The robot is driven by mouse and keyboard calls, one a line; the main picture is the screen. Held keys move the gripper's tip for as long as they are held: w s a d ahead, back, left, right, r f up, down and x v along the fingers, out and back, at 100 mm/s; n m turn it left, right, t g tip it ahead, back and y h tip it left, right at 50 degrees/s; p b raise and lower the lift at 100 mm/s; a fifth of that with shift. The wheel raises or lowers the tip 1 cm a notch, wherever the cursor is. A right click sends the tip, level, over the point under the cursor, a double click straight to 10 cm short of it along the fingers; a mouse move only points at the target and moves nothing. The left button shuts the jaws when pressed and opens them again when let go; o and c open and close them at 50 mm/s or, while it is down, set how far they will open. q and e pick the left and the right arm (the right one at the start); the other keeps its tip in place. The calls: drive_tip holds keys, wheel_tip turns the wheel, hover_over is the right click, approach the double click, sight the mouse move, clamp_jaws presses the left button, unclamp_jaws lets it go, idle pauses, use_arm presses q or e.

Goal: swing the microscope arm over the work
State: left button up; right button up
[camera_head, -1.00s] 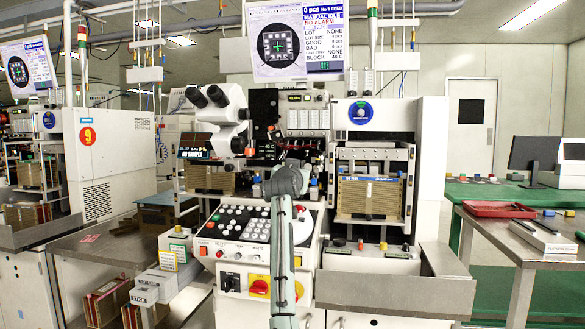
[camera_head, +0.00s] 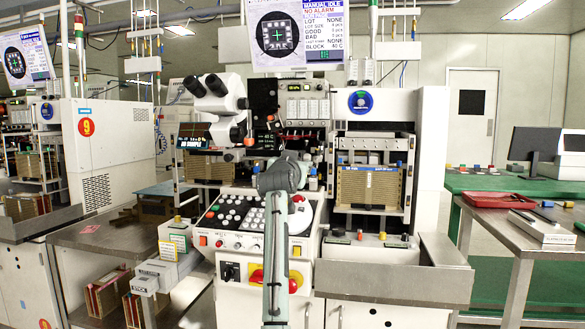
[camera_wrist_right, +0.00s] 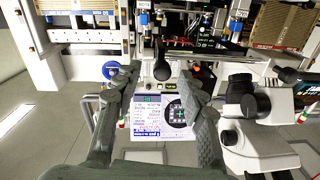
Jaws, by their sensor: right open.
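The microscope (camera_head: 220,98) has a white head and two black eyepieces. It stands at the upper left of the central bonding machine, and it also shows at the right of the right wrist view (camera_wrist_right: 255,138). My right arm rises in front of the machine's control panel, and its wrist hides the gripper in the head view. In the right wrist view my right gripper (camera_wrist_right: 160,82) is open, with its grey fingers apart. A black round knob (camera_wrist_right: 162,70) appears between the fingertips; contact cannot be told. My left gripper is not in view.
A monitor (camera_head: 297,35) hangs above the machine. The control panel (camera_head: 240,222) lies below the microscope, and a brown magazine (camera_head: 368,188) stands to the right. A side table with a red tray (camera_head: 497,200) is at far right.

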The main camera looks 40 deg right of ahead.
drive_tip(key=v, duration=0.8)
drive_tip(key=shift+r, duration=0.1)
drive_tip(key=s+a+f+n+g+y, duration=0.1)
drive_tip(key=s+a+f+n+y, duration=0.15)
drive_tip(key=f, duration=1.05)
drive_tip(key=s+a+f+n+g+y, duration=0.1)
drive_tip(key=s+a+f+n+y, duration=0.15)
drive_tip(key=f, duration=1.05)
drive_tip(key=s+a+f+n+g+y, duration=0.1)
drive_tip(key=s+a+f+n+y, duration=0.2)
drive_tip(key=f, duration=1)
drive_tip(key=s+a+f+n+g+y, duration=0.1)
drive_tip(key=s+a+f+g, duration=0.1)
drive_tip(key=s+f, duration=0.5)
drive_tip(key=s+a+f+n+g+y, duration=0.1)
drive_tip(key=s+a+f+n+g, duration=0.1)
drive_tip(key=s+a+f, duration=0.3)
drive_tip(key=s+a+f+n+g+y, duration=0.1)
drive_tip(key=s+a+f+g, duration=0.1)
drive_tip(key=s+f, duration=0.9)
drive_tip(key=s+a, duration=0.1)
drive_tip(key=s, duration=0.2)
drive_tip(key=shift+s+a+n+y, duration=0.2)
drive_tip(key=shift+a+n+y, duration=0.1)
drive_tip(key=shift+a, duration=0.05)
